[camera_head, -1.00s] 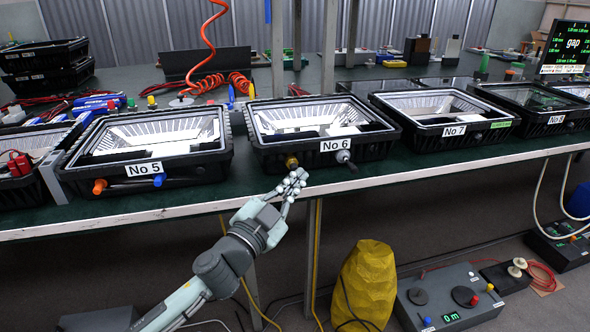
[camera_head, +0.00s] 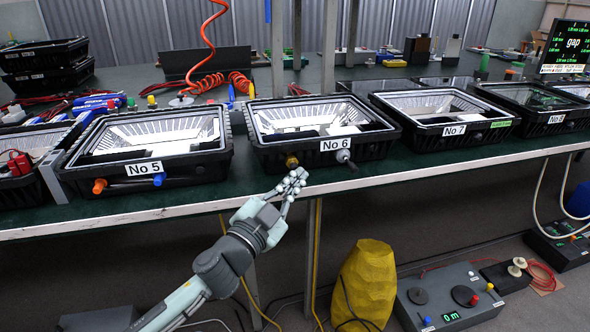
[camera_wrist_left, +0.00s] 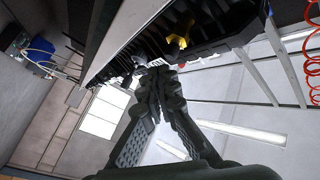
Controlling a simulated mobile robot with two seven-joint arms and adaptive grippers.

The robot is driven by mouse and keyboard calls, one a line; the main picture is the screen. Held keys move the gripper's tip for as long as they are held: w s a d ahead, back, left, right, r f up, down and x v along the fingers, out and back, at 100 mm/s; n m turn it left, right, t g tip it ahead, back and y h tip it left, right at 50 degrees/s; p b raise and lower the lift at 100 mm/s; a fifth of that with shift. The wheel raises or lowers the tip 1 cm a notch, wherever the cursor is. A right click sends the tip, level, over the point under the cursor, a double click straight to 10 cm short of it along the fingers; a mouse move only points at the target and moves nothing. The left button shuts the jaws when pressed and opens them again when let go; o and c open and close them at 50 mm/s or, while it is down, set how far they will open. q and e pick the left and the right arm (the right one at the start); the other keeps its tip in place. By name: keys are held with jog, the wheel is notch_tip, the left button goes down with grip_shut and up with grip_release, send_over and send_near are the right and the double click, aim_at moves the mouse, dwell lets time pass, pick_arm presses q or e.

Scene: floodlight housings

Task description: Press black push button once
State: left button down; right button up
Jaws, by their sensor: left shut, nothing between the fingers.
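My left gripper (camera_head: 293,182) is shut and empty, its fingertips just below and in front of the housing labelled No 6 (camera_head: 268,156). A brass-yellow knob (camera_head: 291,161) on that housing's front is just above the fingertips. It also shows in the left wrist view (camera_wrist_left: 178,42), beyond the shut fingers (camera_wrist_left: 152,68). A small dark round button (camera_head: 478,136) is on the front of housing No 7 (camera_head: 425,138). I cannot tell which part is the black push button. Contact is not clear.
Housing No 5 (camera_head: 205,168), with orange and blue knobs, stands left on the green bench (camera_head: 245,195). The bench's pale front edge runs above my forearm. Below are a yellow covered object (camera_head: 366,285) and a grey control box (camera_head: 450,297).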

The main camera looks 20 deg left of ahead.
pick_arm(q)
jog(key=shift+w, duration=0.1)
dwell(0.3)
jog(key=shift+w+a, duration=0.25)
jog(key=shift+w, duration=0.05)
jog(key=shift+w+a, duration=0.1)
jog(key=shift+w, duration=0.05)
dwell(0.5)
jog(key=shift+s+d, duration=0.35)
jog(key=shift+s, duration=0.2)
jog(key=s+d, duration=0.3)
jog(key=s, duration=0.2)
jog(key=shift+d, duration=0.2)
dwell(0.3)
